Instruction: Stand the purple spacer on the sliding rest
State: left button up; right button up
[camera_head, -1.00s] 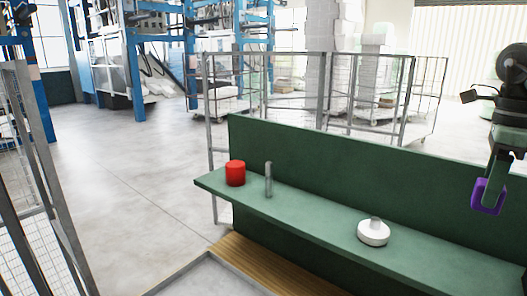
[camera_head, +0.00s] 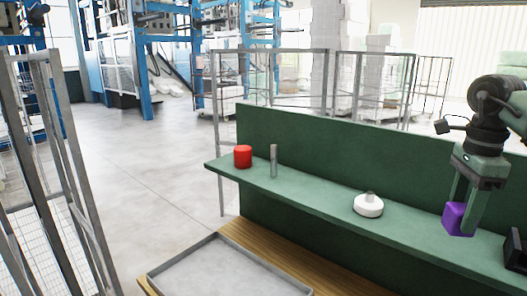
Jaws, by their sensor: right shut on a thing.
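The purple spacer (camera_head: 456,220) is a small purple block held between the fingers of my right gripper (camera_head: 464,207), at the right of the head view. The gripper is shut on it and points down. The spacer shows in front of the green back panel, over the shelf's right part; I cannot tell whether it touches the shelf. I cannot tell for sure which thing is the sliding rest; a shallow grey tray (camera_head: 214,237) with a raised rim lies low at the front. My left gripper is not in view.
The green shelf (camera_head: 315,192) carries a red cylinder (camera_head: 243,157), a thin grey post (camera_head: 273,161) and a white round piece with a knob (camera_head: 368,205). A dark object (camera_head: 517,250) stands at the right edge. A wooden surface (camera_head: 262,246) lies below; a mesh cage (camera_head: 45,190) stands left.

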jog(key=s+a+f+n+b, duration=0.35)
jog(key=a+f+n, duration=0.35)
jog(key=f, duration=0.4)
jog(key=s+a+f+n+b, duration=0.35)
jog(key=a+f+n, duration=0.4)
jog(key=f, duration=0.25)
pick_arm(q)
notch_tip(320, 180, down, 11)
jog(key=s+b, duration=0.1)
jog(key=b, duration=0.2)
pick_arm(e)
jog(key=s+a+f+n, duration=0.6)
jog(key=s+f, duration=0.4)
jog(key=f, duration=0.2)
jog(key=shift+s+f, duration=0.15)
jog(key=shift+s, duration=0.05)
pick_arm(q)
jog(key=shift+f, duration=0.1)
pick_arm(e)
jog(key=shift+a, duration=0.1)
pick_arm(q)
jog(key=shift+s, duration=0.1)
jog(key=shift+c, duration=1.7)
pick_arm(e)
jog(key=shift+d, duration=0.25)
